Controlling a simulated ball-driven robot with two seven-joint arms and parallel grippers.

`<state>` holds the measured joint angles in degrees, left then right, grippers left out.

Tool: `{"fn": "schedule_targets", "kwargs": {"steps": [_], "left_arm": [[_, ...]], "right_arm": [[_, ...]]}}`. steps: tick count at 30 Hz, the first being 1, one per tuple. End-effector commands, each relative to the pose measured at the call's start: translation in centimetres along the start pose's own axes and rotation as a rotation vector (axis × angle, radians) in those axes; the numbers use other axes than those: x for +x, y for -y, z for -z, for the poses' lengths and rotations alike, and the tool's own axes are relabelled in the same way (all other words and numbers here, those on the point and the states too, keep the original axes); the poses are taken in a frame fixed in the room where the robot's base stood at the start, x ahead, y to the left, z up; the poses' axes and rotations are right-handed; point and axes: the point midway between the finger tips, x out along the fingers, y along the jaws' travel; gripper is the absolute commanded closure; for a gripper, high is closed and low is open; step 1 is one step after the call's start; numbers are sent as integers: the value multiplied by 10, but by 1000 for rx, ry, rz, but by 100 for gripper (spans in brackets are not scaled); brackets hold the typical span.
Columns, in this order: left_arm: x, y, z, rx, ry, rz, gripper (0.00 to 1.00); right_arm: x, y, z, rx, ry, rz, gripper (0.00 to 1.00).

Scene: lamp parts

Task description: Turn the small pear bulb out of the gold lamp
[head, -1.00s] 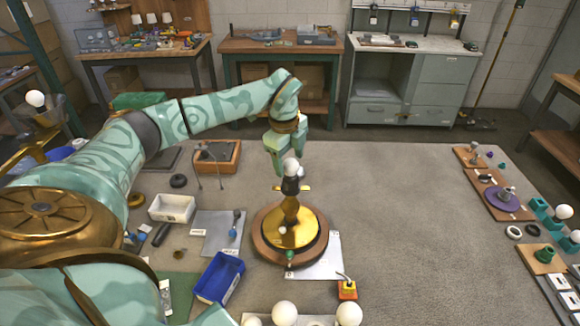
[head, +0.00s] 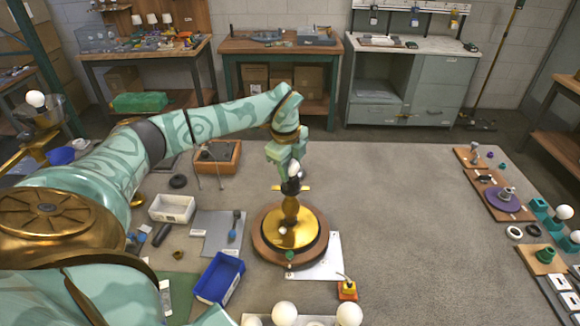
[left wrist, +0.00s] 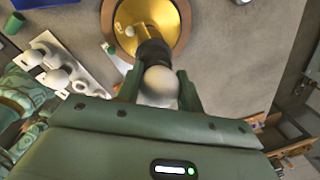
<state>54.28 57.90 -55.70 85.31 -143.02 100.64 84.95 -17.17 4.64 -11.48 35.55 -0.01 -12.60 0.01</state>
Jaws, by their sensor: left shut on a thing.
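The gold lamp (head: 290,232) stands upright on a round wooden base (head: 265,249) near the middle of the table. Its black socket (head: 291,187) is at the top, and the small white pear bulb (head: 295,169) sits in it. My left gripper (head: 290,166) is at the bulb from behind and above. In the left wrist view the bulb (left wrist: 159,86) is between the two green fingers, which are shut on it, with the black socket (left wrist: 153,52) just beyond. My right gripper is not in view.
A blue bin (head: 219,278), a white tray (head: 172,208) and a grey mat (head: 216,232) lie left of the lamp. A yellow switch box (head: 347,290) and several white globe bulbs (head: 284,313) are in front.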

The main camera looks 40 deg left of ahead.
Motion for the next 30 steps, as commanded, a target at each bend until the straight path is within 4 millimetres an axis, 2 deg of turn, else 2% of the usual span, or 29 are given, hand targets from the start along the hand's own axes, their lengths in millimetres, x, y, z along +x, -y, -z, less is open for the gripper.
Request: {"fn": "schedule_targets", "kwargs": {"steps": [4, 9, 12, 24, 26, 30], "left_arm": [[-2, -1, 1, -133, 17, -2, 80], [-3, -1, 1, -430, 56, -2, 80], [-2, -1, 1, -547, 71, -1, 80], [-2, -2, 1, -633, 83, -1, 80], [-2, -2, 1, -715, 94, -1, 80], [-4, -2, 2, -992, 129, -2, 80]], "right_arm": [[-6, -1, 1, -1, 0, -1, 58], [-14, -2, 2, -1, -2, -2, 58], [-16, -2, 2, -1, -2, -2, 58], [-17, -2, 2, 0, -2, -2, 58], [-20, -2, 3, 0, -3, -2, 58], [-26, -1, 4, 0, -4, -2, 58]]}}
